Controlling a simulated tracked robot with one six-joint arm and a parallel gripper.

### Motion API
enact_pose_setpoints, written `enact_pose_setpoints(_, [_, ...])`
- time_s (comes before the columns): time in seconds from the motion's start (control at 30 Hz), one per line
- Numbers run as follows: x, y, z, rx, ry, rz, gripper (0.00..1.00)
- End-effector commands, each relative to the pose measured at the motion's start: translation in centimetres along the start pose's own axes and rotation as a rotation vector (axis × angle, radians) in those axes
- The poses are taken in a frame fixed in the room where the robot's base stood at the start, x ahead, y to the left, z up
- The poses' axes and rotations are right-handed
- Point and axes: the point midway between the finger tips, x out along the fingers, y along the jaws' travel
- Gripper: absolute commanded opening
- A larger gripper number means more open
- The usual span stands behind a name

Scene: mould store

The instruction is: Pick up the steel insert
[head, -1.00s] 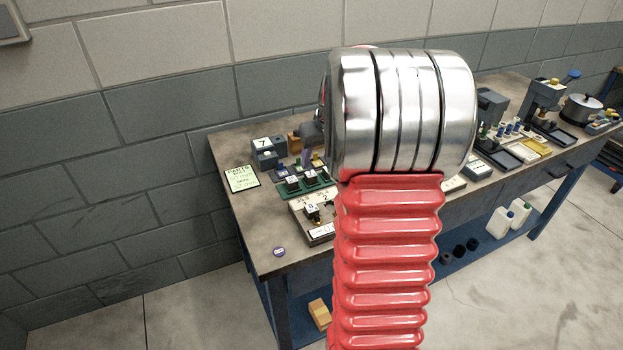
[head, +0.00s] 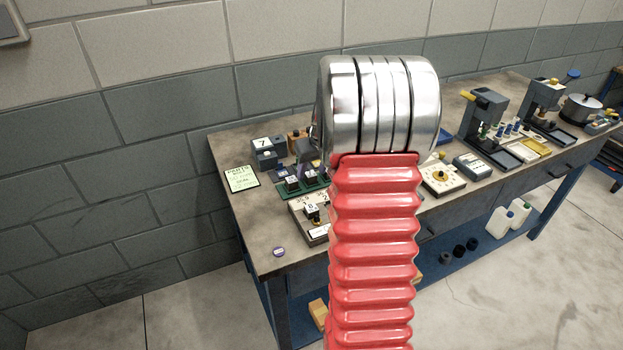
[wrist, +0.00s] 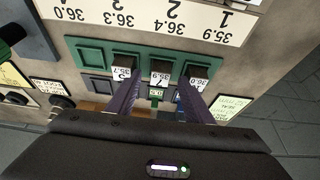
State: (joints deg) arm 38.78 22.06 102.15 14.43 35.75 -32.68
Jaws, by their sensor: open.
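Several small dark blocks with white number labels sit in a green tray (wrist: 90,55) in the wrist view. One labelled 35.9 (wrist: 159,76) is in the middle, with a 35.7 block (wrist: 122,73) to its left and a 36.0 block (wrist: 197,76) to its right. I cannot tell for certain which is the steel insert. My gripper (wrist: 160,88) is open and empty. Its two fingers point at the tray, with the middle block between their lines. I cannot tell how far above it they are. In the head view my arm hides part of the tray (head: 288,195).
A grey block marked 7 (head: 264,146) and a green note (head: 241,178) are on the bench (head: 250,215). Grey presses (head: 484,115) stand to the right.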

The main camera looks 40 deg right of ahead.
Motion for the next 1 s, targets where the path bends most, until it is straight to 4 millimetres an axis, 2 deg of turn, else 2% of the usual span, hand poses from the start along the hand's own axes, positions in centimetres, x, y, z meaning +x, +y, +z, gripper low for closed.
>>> enact_pose_setpoints(0.13, [1.03, -0.02, 0.0, 0.0, 0.0, 0.0, 0.47])
enact_pose_setpoints(0.67, [1.04, -0.03, -0.04, 0.0, 0.001, 0.0, 0.47])
enact_pose_setpoints(1.0, [1.04, -0.04, -0.05, 0.0, 0.001, 0.0, 0.24])
